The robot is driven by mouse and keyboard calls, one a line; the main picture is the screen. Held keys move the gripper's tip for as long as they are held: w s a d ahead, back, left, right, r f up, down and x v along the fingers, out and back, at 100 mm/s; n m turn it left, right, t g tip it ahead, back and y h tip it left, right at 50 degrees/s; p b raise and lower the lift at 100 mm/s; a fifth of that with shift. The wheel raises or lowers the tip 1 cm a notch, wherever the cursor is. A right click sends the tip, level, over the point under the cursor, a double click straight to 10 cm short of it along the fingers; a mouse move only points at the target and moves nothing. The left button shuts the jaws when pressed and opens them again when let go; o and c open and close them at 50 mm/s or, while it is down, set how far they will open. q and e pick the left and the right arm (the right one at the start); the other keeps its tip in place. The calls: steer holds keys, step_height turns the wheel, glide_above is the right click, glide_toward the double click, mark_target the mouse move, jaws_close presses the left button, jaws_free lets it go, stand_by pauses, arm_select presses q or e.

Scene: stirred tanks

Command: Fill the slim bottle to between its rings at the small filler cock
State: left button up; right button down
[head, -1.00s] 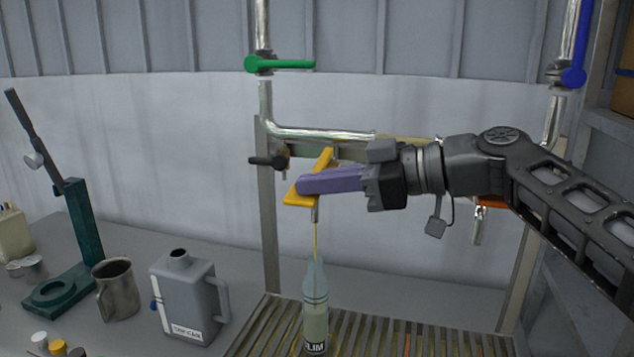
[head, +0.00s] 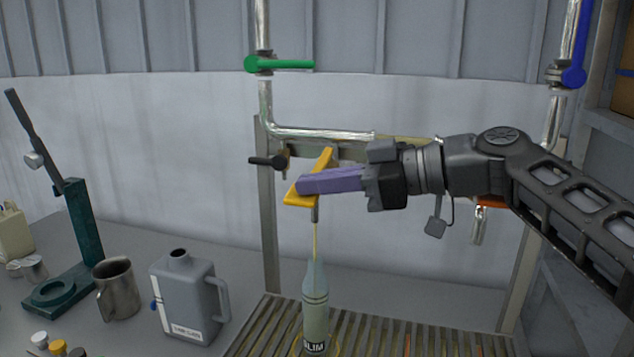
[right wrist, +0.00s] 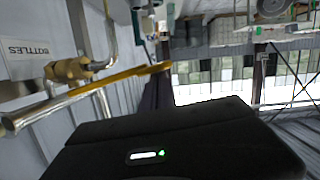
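The slim bottle (head: 315,317), labelled "SLIM", stands upright on the slatted grate. A thin yellow stream (head: 316,240) falls from the small filler cock's spout (head: 315,214) into its neck. Dark rings circle its upper body; pale liquid reaches about ring height, but the exact level is hard to read. My right gripper (head: 312,182) has its purple fingers against the cock's yellow lever (head: 325,160); the lever also shows in the right wrist view (right wrist: 120,76). The fingers overlap in view, so I cannot tell whether they are shut on it. My left gripper is out of view.
A grey jug (head: 185,295) and a metal mug (head: 117,290) stand left of the grate (head: 420,340). A green stand (head: 85,235) is farther left. Green-handled (head: 290,64) and blue-handled (head: 578,45) valves sit on the pipes above. A black-handled cock (head: 268,161) is left of the lever.

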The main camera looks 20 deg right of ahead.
stand_by(0.4)
step_height(320, 180, up, 10)
steer(key=p, duration=0.1)
stand_by(0.5)
stand_by(1.5)
